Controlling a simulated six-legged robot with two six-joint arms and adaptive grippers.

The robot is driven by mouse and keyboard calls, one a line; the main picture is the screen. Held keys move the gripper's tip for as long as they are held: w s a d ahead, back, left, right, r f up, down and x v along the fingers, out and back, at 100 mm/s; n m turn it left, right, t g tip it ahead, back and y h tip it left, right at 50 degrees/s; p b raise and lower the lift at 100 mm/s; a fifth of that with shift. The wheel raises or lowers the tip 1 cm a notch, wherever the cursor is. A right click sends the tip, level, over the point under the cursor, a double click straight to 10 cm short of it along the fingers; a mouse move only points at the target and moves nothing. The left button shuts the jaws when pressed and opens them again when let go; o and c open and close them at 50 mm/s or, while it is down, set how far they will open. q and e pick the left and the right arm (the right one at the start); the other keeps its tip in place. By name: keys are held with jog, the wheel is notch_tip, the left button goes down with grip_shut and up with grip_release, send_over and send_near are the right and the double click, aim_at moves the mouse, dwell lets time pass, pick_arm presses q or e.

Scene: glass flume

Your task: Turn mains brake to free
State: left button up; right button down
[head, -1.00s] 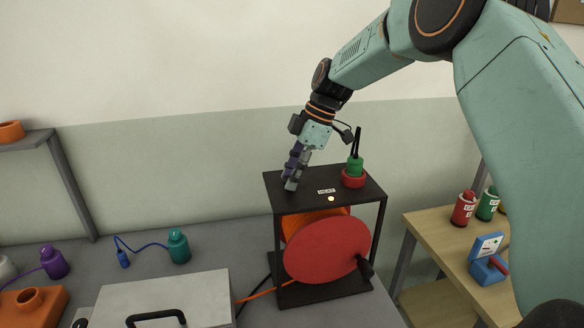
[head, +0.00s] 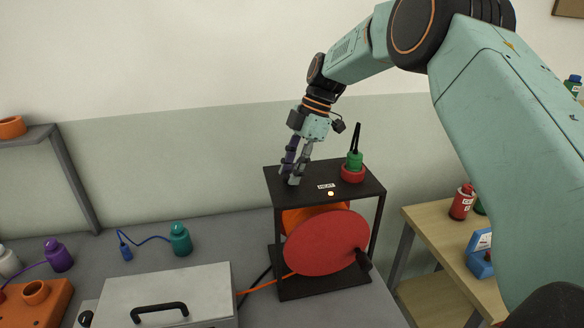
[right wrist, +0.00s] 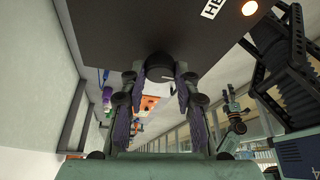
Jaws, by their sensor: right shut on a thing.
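My right gripper (head: 292,178) reaches down to the left part of the black top of the reel stand (head: 352,192). In the right wrist view its fingers (right wrist: 160,82) are shut on a short dark round knob (right wrist: 159,66) at the stand's top. Its marking is hidden, so I cannot tell which way it is set. A small arm with a gripper (right wrist: 230,98), seemingly my left one, shows far off in the right wrist view; its jaws are too small to read.
A label and a lit lamp (head: 331,194) are on the stand top, beside a green plug in a red socket (head: 352,174). Below is a red disc (head: 325,243) with a dark handle. A grey case (head: 205,285), a teal bottle (head: 180,240) and a wooden table (head: 425,222) stand around.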

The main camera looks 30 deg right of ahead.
jog(key=c, duration=1)
grip_release()
jog(key=v, duration=1.2)
